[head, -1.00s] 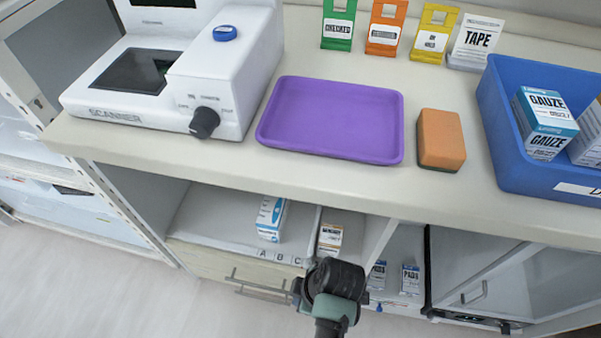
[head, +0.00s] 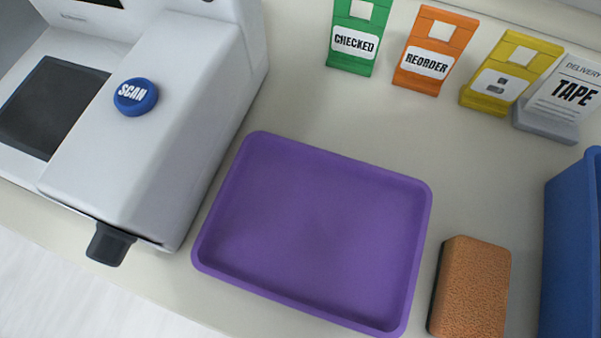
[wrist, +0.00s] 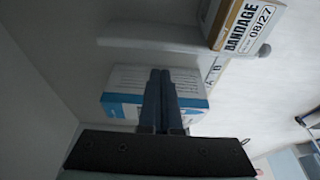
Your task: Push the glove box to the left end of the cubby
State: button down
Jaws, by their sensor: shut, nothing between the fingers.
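The glove box (wrist: 126,77), white with a blue band, is in the cubby in the wrist view. Its printed text is too small to read. My gripper (wrist: 160,74) is shut and empty, its two fingers side by side in front of the box and hiding its middle. I cannot tell whether the fingertips touch it. The cubby (wrist: 75,55) shows as dim grey surfaces around the box. The head view shows neither the cubby, the glove box nor my gripper.
A bandage box (wrist: 240,22) stands beyond a pale divider (wrist: 160,44) in the wrist view. In the head view, the counter holds a scanner (head: 160,120), a purple tray (head: 315,235), a sponge (head: 472,290), a blue bin (head: 575,250) and several signs along the back.

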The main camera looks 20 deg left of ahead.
jog(key=b+x, duration=0.3)
jog(key=x, duration=0.6)
jog(key=shift+s+f+b, duration=0.1)
jog(key=shift+s+b, duration=0.05)
jog(key=shift+b, duration=0.25)
jog(key=shift+a, duration=2)
jog(key=shift+r, duration=0.2)
